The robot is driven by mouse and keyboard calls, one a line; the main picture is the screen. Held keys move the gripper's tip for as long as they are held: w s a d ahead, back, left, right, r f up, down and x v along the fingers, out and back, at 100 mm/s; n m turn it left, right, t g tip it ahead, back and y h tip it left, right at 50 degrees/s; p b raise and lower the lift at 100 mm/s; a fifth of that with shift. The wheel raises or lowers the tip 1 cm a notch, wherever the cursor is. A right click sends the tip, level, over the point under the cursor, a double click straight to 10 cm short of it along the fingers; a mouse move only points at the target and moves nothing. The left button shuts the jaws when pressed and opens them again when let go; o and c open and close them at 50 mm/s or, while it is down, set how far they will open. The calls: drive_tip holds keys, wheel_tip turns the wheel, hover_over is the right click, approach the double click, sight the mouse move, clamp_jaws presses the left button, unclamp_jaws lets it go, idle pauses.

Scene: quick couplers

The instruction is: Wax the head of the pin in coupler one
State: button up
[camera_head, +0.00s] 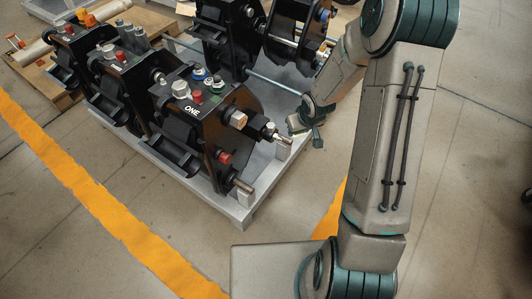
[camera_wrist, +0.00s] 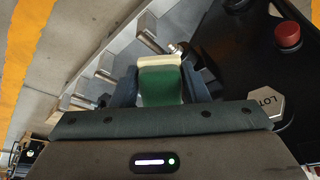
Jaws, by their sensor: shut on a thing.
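Coupler one (camera_head: 185,128) is a black coupler marked ONE, on the near end of a grey pallet frame. I cannot tell which is the task's pin. My gripper (camera_head: 308,126) is just right of the coupler. In the wrist view, my gripper (camera_wrist: 160,92) is shut on a green block with a cream top (camera_wrist: 160,68), apparently the wax. A small silver end (camera_wrist: 176,48) shows right beside the cream top; contact is unclear.
In the wrist view, a black plate (camera_wrist: 235,45) with a red cap (camera_wrist: 288,35) and a hex head (camera_wrist: 265,104) is close at right. More black couplers (camera_head: 115,85) stand behind on pallets. Open floor with a yellow line (camera_head: 100,205) is in front.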

wheel_tip(320, 180, down, 5)
drive_tip(key=w+a+n+t+y+b, duration=0.2)
drive_tip(key=a+t+y+b, duration=0.1)
drive_tip(key=t+b, duration=0.15)
drive_tip(key=n+t+y+b, duration=0.3)
drive_tip(key=n+y+b, duration=0.2)
drive_tip(key=y+b, duration=0.65)
approach(240, 128)
drive_tip(key=shift+g+h, duration=0.25)
drive_tip(key=shift+h, duration=0.4)
drive_tip(key=shift+w+a+r+b, duration=0.15)
drive_tip(key=shift+w+a+b, duration=0.3)
drive_tip(key=shift+a, duration=0.2)
drive_tip(key=shift+w+a+r+b, duration=0.2)
drive_tip(key=shift+w+a+b, duration=0.1)
drive_tip(key=shift+a+b, duration=0.3)
drive_tip(key=shift+w+a+r+b, duration=0.15)
drive_tip(key=shift+w+a+b, duration=0.25)
drive_tip(key=shift+a, duration=0.35)
drive_tip(key=shift+x, duration=0.95)
drive_tip(key=shift+w, duration=0.1)
drive_tip(key=w+d, duration=0.2)
drive_tip(key=w, duration=0.1)
drive_tip(key=shift+d, duration=0.25)
drive_tip(key=shift+a, duration=0.1)
